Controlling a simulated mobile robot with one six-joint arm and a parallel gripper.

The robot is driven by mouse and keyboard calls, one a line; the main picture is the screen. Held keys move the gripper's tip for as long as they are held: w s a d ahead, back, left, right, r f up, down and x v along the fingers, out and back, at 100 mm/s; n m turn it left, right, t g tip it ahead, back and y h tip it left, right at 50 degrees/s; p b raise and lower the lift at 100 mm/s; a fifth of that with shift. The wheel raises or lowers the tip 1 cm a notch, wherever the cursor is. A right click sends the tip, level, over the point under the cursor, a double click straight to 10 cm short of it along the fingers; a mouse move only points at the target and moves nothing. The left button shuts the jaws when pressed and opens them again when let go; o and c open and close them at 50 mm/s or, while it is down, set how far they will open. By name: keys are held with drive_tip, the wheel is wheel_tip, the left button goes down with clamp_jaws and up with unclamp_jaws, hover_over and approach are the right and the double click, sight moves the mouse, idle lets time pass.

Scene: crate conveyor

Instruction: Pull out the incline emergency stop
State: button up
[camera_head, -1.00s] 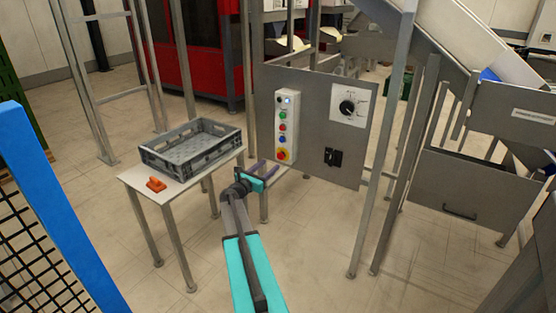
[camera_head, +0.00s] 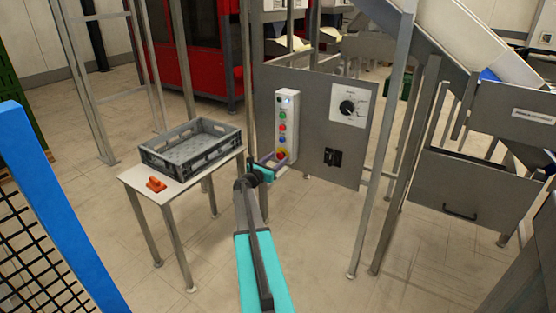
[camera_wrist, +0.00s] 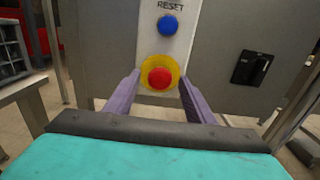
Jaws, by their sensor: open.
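The emergency stop is a red mushroom button (camera_wrist: 159,78) on a yellow ring (camera_wrist: 147,68), at the bottom of the white button box (camera_head: 293,114). In the wrist view it sits between the tips of my open fingers. In the head view the emergency stop (camera_head: 281,155) is partly covered by my gripper (camera_head: 276,162), which reaches close to it from the front left. I cannot tell whether the fingers touch it. A blue button (camera_wrist: 168,26) under the word RESET lies above it.
The grey panel (camera_head: 350,140) also carries a rotary dial (camera_head: 347,107) and a black switch (camera_head: 333,157). A white table (camera_head: 130,177) with a grey crate (camera_head: 151,158) and an orange object (camera_head: 156,184) stands left of my arm. A metal post (camera_head: 395,140) stands right of the panel.

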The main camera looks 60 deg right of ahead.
clamp_jaws()
drive_tip(key=shift+a, duration=0.7)
unclamp_jaws()
drive_tip(key=shift+a, duration=0.1)
drive_tip(key=a, duration=1.3)
drive_tip(key=shift+a, duration=0.3)
